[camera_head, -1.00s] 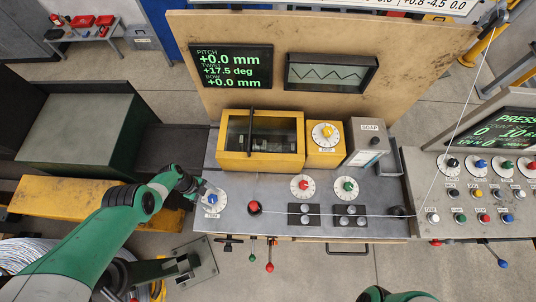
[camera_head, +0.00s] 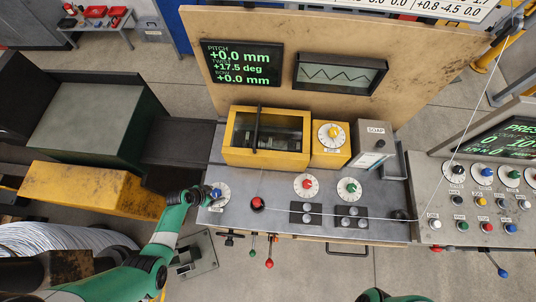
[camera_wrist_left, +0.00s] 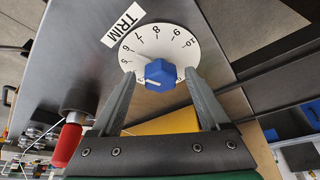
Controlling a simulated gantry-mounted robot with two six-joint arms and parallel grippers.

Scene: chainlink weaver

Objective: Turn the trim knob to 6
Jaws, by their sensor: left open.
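The blue trim knob (camera_head: 215,194) sits on a white numbered dial at the left end of the grey bench panel. In the left wrist view the blue knob (camera_wrist_left: 160,72) is near, with the TRIM label (camera_wrist_left: 122,25) beside its dial (camera_wrist_left: 150,40). The knob's white mark points left and slightly down, just below the 5; its exact value is hard to read. My left gripper (camera_wrist_left: 160,85) is open, one finger on each side of the knob, with gaps visible. In the head view this gripper (camera_head: 205,196) is at the dial. My right gripper is out of view.
A red button (camera_head: 257,203) stands right of the trim dial. Further right are a red-knob dial (camera_head: 307,184) and a green-knob dial (camera_head: 349,187). A yellow box (camera_head: 265,155) stands behind.

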